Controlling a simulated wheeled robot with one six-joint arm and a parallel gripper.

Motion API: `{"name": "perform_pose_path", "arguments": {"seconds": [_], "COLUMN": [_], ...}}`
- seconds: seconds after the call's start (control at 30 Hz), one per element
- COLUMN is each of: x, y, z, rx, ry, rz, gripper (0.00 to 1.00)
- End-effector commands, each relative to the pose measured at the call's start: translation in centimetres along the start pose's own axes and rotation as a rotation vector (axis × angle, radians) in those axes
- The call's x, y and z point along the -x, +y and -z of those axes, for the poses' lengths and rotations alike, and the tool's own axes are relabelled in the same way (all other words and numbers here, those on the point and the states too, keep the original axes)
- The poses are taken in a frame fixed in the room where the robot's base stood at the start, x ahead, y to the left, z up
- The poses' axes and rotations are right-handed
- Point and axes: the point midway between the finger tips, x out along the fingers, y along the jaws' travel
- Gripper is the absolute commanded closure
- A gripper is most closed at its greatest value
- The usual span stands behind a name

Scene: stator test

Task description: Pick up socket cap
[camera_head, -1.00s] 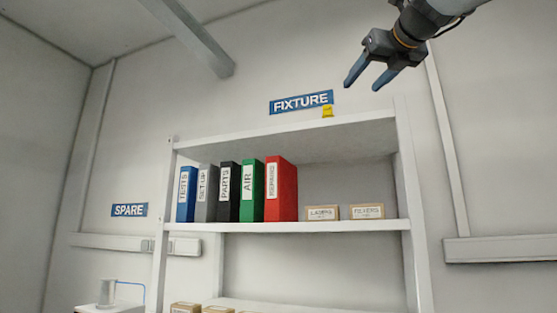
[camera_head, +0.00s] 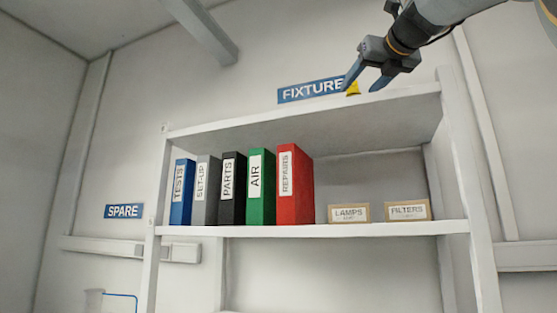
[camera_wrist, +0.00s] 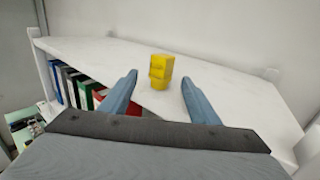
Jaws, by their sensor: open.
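The yellow socket cap (camera_wrist: 161,68) stands on the white top board of the shelf unit. In the wrist view it lies ahead of my gripper (camera_wrist: 158,88), between the lines of the two blue fingers and slightly beyond their tips. In the head view the cap (camera_head: 353,88) is partly hidden behind a finger of my gripper (camera_head: 360,84). My gripper is open and empty, above the front of the top board. I cannot tell exactly how far the fingertips are from the cap.
The shelf's top board (camera_wrist: 90,49) is otherwise clear. A FIXTURE sign (camera_head: 305,91) is on the wall behind. Below stand several binders, such as the red one (camera_head: 295,185), and boxes marked LAMPS (camera_head: 349,213) and FILTERS (camera_head: 407,211). A white upright (camera_head: 468,190) bounds the right side.

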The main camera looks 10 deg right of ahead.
Motion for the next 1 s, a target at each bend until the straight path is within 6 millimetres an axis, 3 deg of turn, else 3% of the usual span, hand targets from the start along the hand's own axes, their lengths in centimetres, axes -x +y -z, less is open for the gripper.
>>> {"name": "perform_pose_path", "arguments": {"seconds": [0.4, 0.7, 0.97, 1.0], "x": [-4.9, -5.5, -5.5, -5.5], "y": [0.1, 0.1, 0.1, 0.1], "z": [0.0, 0.2, 0.2, 0.2], "rx": [0.000, 0.000, 0.000, 0.000], "ry": [0.001, 0.000, 0.000, 0.000], "rz": [-0.005, -0.004, -0.004, -0.004], "gripper": [0.44, 0.44, 0.86, 0.88]}}
